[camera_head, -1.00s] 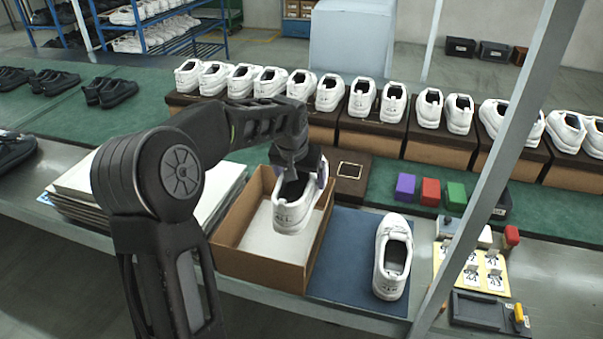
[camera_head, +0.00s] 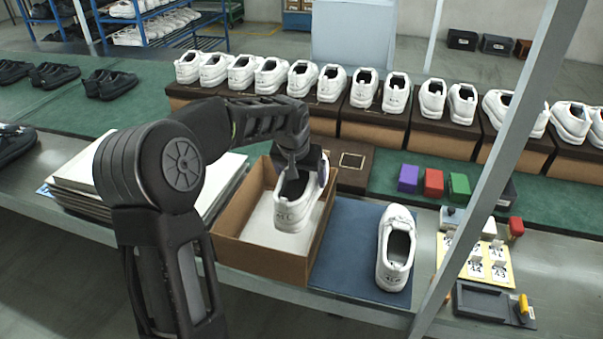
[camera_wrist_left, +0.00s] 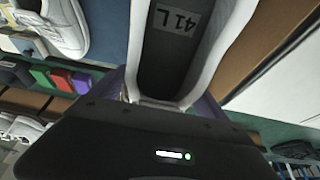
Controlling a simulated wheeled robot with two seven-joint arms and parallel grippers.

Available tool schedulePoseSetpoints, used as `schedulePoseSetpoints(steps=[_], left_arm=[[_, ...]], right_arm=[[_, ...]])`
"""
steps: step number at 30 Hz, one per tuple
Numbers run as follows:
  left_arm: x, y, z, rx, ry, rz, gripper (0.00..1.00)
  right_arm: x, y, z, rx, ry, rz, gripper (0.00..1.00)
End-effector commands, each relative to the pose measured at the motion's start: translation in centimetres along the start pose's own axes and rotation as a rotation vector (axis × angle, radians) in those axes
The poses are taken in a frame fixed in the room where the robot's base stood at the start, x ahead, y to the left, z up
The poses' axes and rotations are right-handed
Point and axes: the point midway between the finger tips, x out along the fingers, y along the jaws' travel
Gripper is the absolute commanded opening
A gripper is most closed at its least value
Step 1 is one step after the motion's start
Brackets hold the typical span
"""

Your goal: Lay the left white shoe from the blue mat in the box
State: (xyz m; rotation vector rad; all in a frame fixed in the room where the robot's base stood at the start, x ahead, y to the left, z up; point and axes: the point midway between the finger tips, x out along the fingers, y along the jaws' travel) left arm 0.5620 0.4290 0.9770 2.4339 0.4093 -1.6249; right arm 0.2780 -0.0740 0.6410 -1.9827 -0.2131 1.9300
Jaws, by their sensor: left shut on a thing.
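The left white shoe (camera_head: 294,214) is inside the walls of the open cardboard box (camera_head: 262,262), toward its right side. Its heel faces me. I cannot tell if its sole touches the white bottom of the box. My left gripper (camera_head: 301,172) is shut on this shoe from above. In the left wrist view the shoe's dark insole (camera_wrist_left: 178,45) carries a "41 L" label. The other white shoe (camera_head: 396,248) lies on the blue mat (camera_head: 345,235), right of the box. My right gripper is not in view.
A stack of boards (camera_head: 85,190) lies left of the box. A dark box lid (camera_head: 352,172) lies behind it. Purple, red and green blocks (camera_head: 433,183) stand at the back right. A grey post (camera_head: 490,165) crosses the right side. A row of white shoes stands on boxes behind.

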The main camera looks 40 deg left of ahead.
Motion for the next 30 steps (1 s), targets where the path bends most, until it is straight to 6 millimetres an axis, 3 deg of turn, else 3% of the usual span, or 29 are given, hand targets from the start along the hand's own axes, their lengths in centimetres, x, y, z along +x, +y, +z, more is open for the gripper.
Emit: schedulePoseSetpoints(steps=[30], left_arm=[[10.6,0.0,4.5,0.001,-0.004,-0.001,0.27]], right_arm=[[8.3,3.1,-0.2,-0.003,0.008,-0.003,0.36]])
